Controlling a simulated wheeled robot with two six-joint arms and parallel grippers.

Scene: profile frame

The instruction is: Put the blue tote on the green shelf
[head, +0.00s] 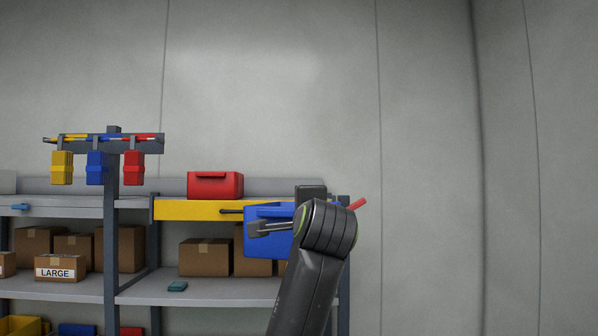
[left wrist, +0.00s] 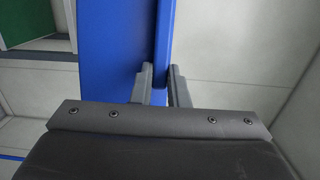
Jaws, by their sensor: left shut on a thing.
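The blue tote (head: 266,245) hangs in front of the shelving in the head view, partly hidden by my arm. My left gripper (head: 262,228) is shut on it. In the left wrist view the gripper's fingers (left wrist: 163,84) sit around the upright blue edge of the tote (left wrist: 115,45). My right gripper is in neither view. No green shelf shows in the head view; the facing shelf has a yellow front (head: 185,209). A green patch (left wrist: 38,20) shows at the top left of the left wrist view; I cannot tell what it is.
A red tote (head: 215,185) stands on the yellow-fronted shelf, left of the blue tote. Below are cardboard boxes (head: 205,257) and a small teal item (head: 177,286). Yellow, blue and red holders (head: 97,167) hang from a rack at left. Bare wall (head: 440,200) fills the right.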

